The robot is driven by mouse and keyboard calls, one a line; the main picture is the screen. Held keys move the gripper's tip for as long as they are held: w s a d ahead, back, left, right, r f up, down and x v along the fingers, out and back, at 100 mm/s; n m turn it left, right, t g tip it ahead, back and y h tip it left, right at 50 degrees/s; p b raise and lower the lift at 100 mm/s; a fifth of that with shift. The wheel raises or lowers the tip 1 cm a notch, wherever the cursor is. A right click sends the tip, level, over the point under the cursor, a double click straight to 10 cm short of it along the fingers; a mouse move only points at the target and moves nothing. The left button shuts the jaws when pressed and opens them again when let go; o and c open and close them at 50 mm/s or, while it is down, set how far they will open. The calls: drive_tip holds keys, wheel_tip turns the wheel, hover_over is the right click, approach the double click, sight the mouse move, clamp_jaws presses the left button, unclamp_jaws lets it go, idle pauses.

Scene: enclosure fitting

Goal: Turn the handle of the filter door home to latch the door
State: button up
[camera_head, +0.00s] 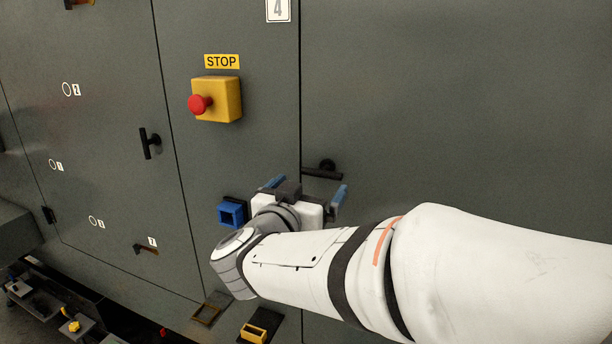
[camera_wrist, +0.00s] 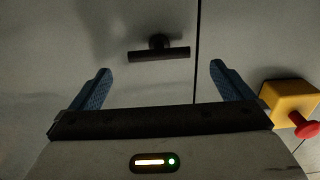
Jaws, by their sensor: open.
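A black bar handle (camera_head: 322,173) sits on the large grey door (camera_head: 450,110) right of the seam, its bar lying roughly level. In the wrist view the handle (camera_wrist: 158,53) shows a round hub with the bar across it, ahead of the gap between my fingers. My gripper (camera_head: 306,187) is open, with two blue fingers spread to either side. In the wrist view my gripper (camera_wrist: 160,68) is empty, and the bar appears beyond the fingertips, apart from them. The pictures do not name which door is the filter door.
A yellow stop box (camera_head: 228,100) with a red button is left of the seam; it also shows in the wrist view (camera_wrist: 288,100). A blue socket (camera_head: 231,212) is beside my wrist. Another black handle (camera_head: 149,143) is farther left. Yellow frames (camera_head: 255,332) sit low down.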

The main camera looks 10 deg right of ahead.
sight(319, 175)
drive_tip(key=p+x, duration=0.1)
drive_tip(key=x, duration=0.6)
drive_tip(key=shift+w+d, duration=0.15)
drive_tip(key=shift+c, duration=0.3)
